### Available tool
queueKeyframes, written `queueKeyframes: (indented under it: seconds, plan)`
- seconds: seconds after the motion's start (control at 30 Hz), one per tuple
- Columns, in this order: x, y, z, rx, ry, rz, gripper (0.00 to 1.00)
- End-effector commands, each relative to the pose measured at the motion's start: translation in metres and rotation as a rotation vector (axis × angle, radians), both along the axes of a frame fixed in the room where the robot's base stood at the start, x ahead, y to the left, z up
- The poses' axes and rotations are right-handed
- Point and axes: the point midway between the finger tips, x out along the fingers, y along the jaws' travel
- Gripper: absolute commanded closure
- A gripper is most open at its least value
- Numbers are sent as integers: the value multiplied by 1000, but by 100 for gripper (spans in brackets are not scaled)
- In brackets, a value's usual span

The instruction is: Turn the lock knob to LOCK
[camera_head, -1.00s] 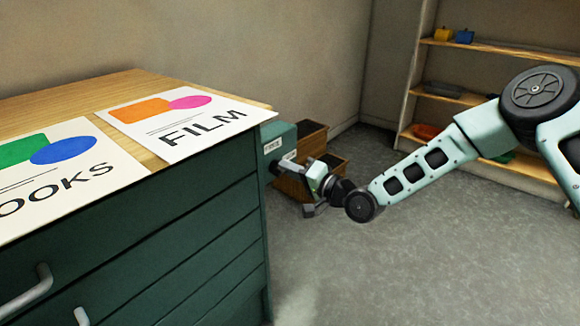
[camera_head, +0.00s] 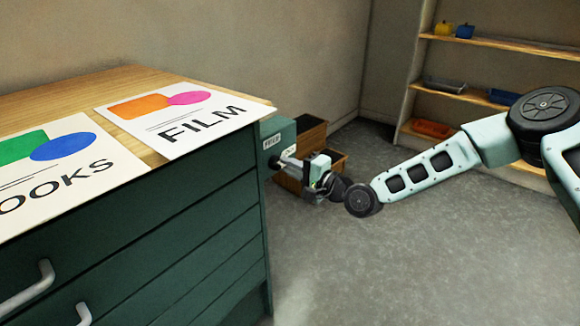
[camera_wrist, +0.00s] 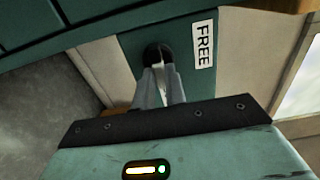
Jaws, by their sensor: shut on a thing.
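The lock knob (camera_wrist: 152,53) is a dark round part on a teal panel (camera_wrist: 185,75) in the wrist view. My gripper (camera_wrist: 158,66) is shut on the knob, and its fingers cover part of it. A white FREE label (camera_wrist: 203,44) is beside the knob. In the head view, my gripper (camera_head: 277,162) reaches the teal box (camera_head: 281,132) just beyond the cabinet corner. The FREE label (camera_head: 272,142) shows there above the fingers. A second label (camera_head: 289,150) is partly covered, so I cannot read it fully. The knob's exact angle cannot be told.
A dark green cabinet (camera_head: 170,220) with a wooden top fills the left of the head view. FILM (camera_head: 185,118) and BOOKS (camera_head: 60,170) sheets lie on it. Wooden crates (camera_head: 311,135) stand behind my gripper. Shelves (camera_head: 470,92) stand at the back right. Grey floor is clear in front.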

Motion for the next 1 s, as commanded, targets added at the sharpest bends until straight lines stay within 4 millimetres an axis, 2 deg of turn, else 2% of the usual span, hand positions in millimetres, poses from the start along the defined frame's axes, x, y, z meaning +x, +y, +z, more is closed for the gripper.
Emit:
queueKeyframes:
  seconds: [0.23, 0.27, 0.3, 0.33, 0.6, 0.73, 0.87, 1.0]
  plan:
    - [0, -1, -2, -1, 4, -1, 100]
    - [0, -1, -2, -1, 4, -1, 82]
    - [0, -1, -2, -1, 4, -1, 71]
    - [0, -1, -1, -1, 4, -1, 65]
    - [0, -1, -1, 0, 1, -1, 65]
    - [-5, -7, 0, 0, 3, -1, 65]
    - [-17, -24, 0, -1, 4, -2, 65]
    - [-37, -49, 0, -1, 6, -3, 65]
